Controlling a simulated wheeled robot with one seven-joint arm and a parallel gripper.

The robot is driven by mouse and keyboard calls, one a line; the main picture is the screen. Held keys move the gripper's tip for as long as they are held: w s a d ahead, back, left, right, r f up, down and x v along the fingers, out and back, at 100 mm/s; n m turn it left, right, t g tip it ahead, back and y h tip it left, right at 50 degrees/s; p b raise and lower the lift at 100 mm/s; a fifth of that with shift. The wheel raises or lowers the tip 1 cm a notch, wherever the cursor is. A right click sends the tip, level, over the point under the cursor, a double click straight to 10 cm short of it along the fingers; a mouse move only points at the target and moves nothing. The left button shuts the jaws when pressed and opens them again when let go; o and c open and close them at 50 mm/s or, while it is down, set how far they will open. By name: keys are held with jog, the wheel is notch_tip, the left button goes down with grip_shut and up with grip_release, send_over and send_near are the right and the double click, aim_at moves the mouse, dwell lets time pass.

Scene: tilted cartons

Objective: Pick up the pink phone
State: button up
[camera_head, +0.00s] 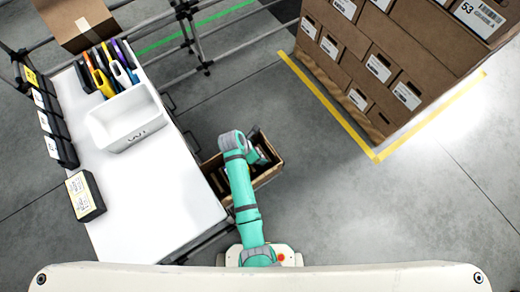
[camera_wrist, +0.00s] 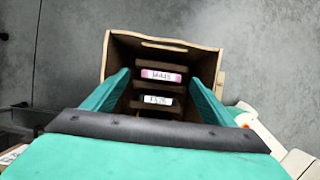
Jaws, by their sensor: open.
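The pink phone (camera_wrist: 163,76) shows in the wrist view as a narrow pink-edged item with a white label, inside an open brown carton (camera_wrist: 210,66). My gripper (camera_wrist: 160,80) has its two teal fingers spread wide at either side of the carton's opening, with the phone seen between them. I see no contact with the phone; the depth between them is hard to judge. In the head view the carton (camera_head: 271,172) stands beside the white table, partly hidden under my arm, and the phone cannot be made out there.
A dark item with a white label (camera_wrist: 158,100) lies near the pink phone in the carton. The white table (camera_head: 140,195) holds a white bin (camera_head: 125,118) and several dark boxes. Stacked cartons (camera_head: 385,65) stand at upper right. Floor right of my arm is clear.

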aim_at(260, 153)
jog(key=x, duration=0.4)
jog(key=shift+d+f, duration=0.1)
jog(key=shift+d, duration=0.05)
jog(key=c, duration=1.1)
